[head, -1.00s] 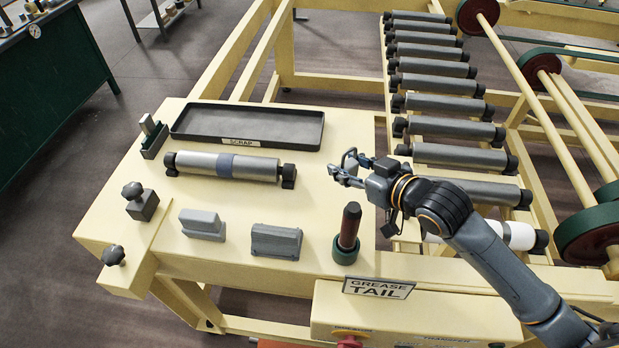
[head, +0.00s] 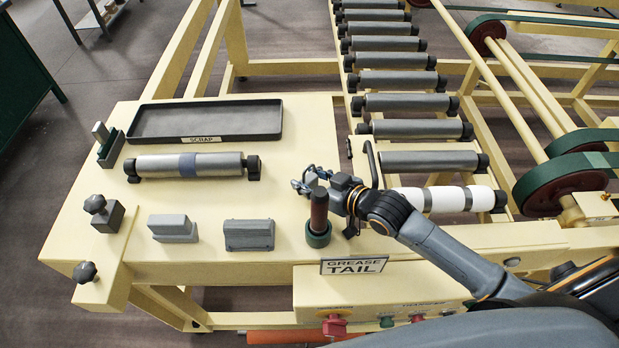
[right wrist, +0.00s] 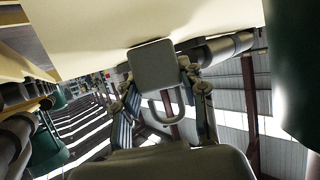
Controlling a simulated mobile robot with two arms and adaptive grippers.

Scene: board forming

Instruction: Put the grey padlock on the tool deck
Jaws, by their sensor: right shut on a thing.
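The grey padlock (right wrist: 154,65) shows in the right wrist view as a square body with a U-shaped shackle, between the fingers of my right gripper (right wrist: 163,103). The gripper is shut on it. In the head view my right gripper (head: 311,180) is over the right part of the cream deck (head: 200,255), by the upright dark red grease stick in its green cup (head: 318,236). The padlock is too small and covered to make out clearly there. Whether it touches the deck I cannot tell. My left gripper is not in view.
A "GREASE TAIL" sign (head: 354,266) stands at the front edge. Conveyor rollers (head: 400,105) lie behind right.

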